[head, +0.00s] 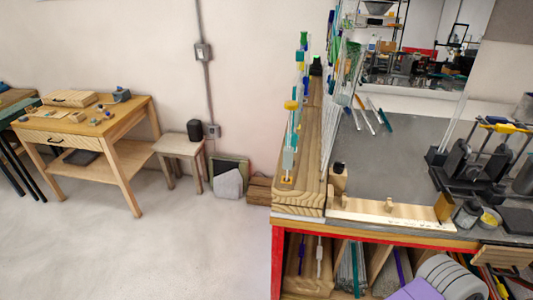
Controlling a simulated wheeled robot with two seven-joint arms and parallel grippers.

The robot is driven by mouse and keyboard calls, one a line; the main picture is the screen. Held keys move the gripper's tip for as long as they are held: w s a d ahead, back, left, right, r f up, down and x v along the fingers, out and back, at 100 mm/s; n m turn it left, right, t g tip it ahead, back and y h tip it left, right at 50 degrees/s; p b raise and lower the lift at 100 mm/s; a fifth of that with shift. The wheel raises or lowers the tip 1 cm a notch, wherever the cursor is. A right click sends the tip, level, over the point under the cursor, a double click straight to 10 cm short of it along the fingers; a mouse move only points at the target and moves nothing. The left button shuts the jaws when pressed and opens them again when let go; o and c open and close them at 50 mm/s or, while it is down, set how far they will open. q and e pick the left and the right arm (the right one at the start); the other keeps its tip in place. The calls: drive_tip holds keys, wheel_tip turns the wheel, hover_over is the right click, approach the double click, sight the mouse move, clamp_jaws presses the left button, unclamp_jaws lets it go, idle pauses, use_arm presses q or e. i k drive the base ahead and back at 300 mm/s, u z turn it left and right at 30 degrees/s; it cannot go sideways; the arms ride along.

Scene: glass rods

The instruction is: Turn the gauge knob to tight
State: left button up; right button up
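A pale wooden strip (365,212) lies along the front edge of the workbench, with small wooden peg-like parts on it. One small knob-like part (389,204) stands near its middle. I cannot tell for certain whether this is the gauge knob, and no tight mark is readable at this size. A darker wooden block (444,205) stands at the strip's right end, and a small dark-topped wooden piece (338,178) stands at its left end. Neither of my grippers shows in the head view.
The workbench has a grey top (400,160) with loose glass rods (372,112). A thick wooden beam (308,150) with upright coloured rods runs along its left side. A black fixture (480,160) and a dark jar (467,213) stand right. Floor at left is clear.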

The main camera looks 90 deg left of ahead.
sight(339, 168)
drive_tip(key=u, duration=2.2)
